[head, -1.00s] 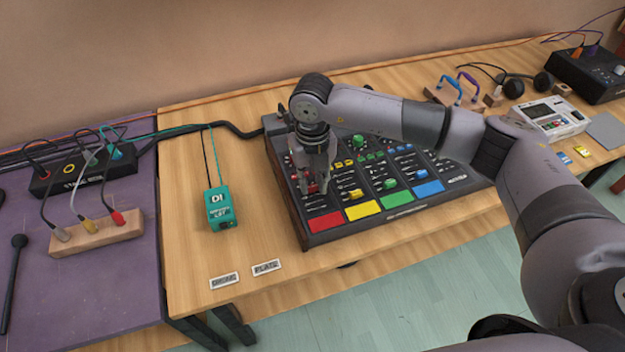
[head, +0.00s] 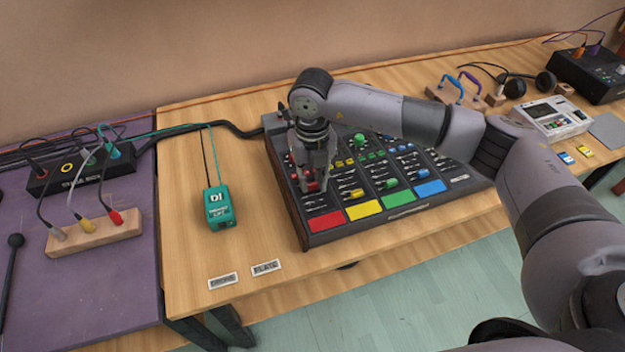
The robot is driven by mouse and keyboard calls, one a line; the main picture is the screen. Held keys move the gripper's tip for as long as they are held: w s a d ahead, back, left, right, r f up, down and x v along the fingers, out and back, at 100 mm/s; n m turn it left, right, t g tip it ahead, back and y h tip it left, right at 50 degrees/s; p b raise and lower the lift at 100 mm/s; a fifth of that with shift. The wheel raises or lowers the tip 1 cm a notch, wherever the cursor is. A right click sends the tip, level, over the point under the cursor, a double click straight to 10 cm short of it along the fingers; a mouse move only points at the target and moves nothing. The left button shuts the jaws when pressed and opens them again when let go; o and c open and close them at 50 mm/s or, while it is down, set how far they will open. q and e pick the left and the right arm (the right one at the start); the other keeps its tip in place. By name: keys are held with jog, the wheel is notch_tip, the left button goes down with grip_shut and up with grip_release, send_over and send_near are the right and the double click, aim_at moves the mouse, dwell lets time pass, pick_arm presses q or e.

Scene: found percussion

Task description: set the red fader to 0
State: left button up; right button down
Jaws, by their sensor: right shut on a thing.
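The mixer (head: 300,230) is a dark console with colored knobs, faders and a row of red, yellow, green and blue pads along its front. The red fader's cap (head: 312,186) is at the left column, above the red pad. My right gripper (head: 315,184) reaches down from above and is shut on the red fader cap, partly covering it and the controls behind. The yellow (head: 357,194), green (head: 391,183) and blue fader caps stand to the right, apart from the gripper. The scale marks by the red fader are too small to read. My left gripper is not in view.
A teal DI box (head: 220,207) stands left of the mixer. Two small labels (head: 222,281) lie at the table's front edge. A wooden jack block (head: 95,232) sits on the purple cloth at left. A white device (head: 552,119) stands at right.

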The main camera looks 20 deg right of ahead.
aim_at(312, 184)
jog(key=c, duration=1.4)
grip_release()
notch_tip(312, 184, up, 12)
